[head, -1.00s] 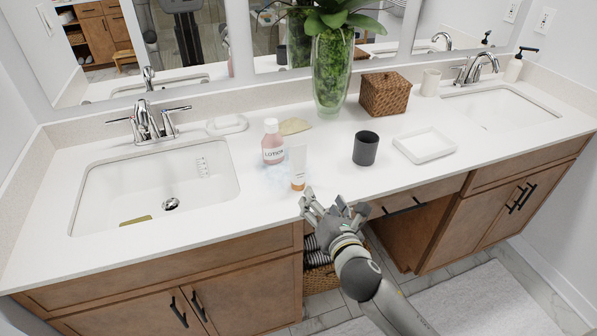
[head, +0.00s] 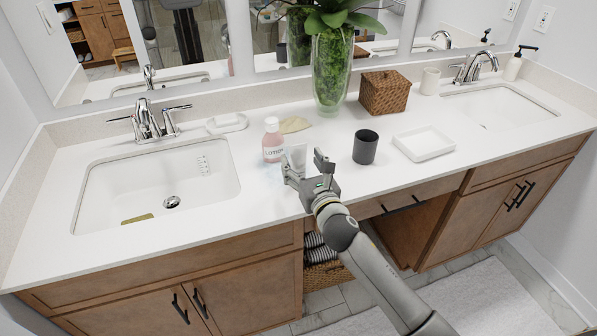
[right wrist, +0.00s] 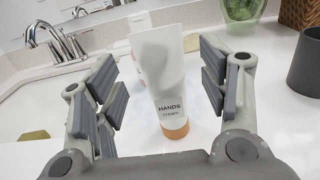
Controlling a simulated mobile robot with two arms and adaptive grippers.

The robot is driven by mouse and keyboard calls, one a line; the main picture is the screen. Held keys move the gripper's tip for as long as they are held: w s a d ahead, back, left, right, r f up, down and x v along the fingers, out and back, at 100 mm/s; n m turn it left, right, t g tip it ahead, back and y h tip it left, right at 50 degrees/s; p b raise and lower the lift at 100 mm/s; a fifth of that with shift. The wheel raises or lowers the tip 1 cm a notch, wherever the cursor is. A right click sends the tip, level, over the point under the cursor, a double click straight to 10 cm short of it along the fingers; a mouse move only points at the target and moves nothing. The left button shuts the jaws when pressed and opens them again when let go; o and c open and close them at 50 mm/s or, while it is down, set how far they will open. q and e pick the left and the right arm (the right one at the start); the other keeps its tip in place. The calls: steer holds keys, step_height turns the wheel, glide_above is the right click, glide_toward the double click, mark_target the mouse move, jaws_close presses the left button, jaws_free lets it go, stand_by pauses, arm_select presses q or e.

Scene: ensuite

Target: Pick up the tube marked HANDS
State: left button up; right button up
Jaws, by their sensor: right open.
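The tube marked HANDS (right wrist: 165,85) is white with an orange cap and stands upright on its cap on the counter. In the right wrist view it stands between the open fingers of my right gripper (right wrist: 158,90), with gaps on both sides. In the head view the tube (head: 298,156) is partly hidden behind my right gripper (head: 308,168), which is at the counter's front part. A pink lotion bottle (head: 273,145) stands just behind and left of the tube. My left gripper is not in view.
A dark cup (head: 365,147) stands right of my gripper, with a white tray (head: 424,145) beyond it. The left sink (head: 150,190) lies to the left. A tall green vase (head: 332,75) and a wicker box (head: 385,92) stand behind.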

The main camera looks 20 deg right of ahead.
mark_target(299, 157)
steer(key=shift+w+f, duration=0.1)
steer(key=shift+w, duration=1.75)
jaws_close()
